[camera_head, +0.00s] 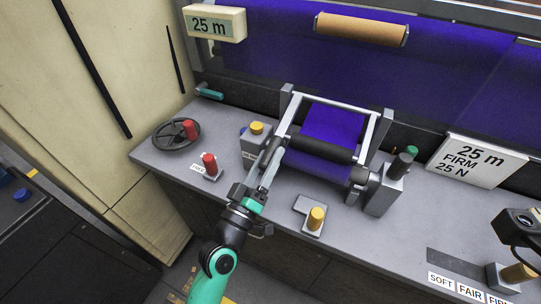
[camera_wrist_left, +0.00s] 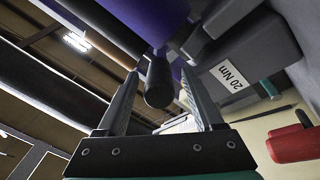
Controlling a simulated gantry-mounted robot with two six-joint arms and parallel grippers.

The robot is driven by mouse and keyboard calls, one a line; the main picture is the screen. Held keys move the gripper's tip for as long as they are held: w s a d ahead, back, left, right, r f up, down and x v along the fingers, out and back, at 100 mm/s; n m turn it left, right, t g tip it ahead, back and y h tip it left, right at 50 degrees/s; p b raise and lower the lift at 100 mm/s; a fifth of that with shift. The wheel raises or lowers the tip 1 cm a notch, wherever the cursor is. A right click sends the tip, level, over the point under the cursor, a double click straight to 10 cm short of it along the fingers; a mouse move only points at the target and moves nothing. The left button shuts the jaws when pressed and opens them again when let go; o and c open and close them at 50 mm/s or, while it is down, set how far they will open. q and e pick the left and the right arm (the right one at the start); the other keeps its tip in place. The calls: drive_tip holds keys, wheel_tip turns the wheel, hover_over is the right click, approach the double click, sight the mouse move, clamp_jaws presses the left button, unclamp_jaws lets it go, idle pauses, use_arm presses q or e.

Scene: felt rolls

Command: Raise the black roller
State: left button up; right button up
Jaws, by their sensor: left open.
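The black roller (camera_head: 325,149) lies across the purple felt in the grey frame at the middle of the bench. A dark cylindrical handle (camera_head: 268,151) sits at its left side. My left gripper (camera_head: 269,168) points up at this handle, fingers apart. In the left wrist view, a black rounded cylinder end (camera_wrist_left: 158,84) shows between the two open fingers (camera_wrist_left: 160,75), with gaps on both sides. I cannot tell whether it is the handle or the roller's own end. My right gripper is not clearly in view.
A yellow-knobbed block (camera_head: 257,134) and a red-knobbed switch (camera_head: 210,166) stand left of the frame. A handwheel (camera_head: 177,135) is farther left.

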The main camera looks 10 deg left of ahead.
use_arm(q)
drive_tip(key=shift+w+d+r, duration=0.2)
drive_tip(key=shift+w, duration=0.4)
clamp_jaws()
idle(1.0)
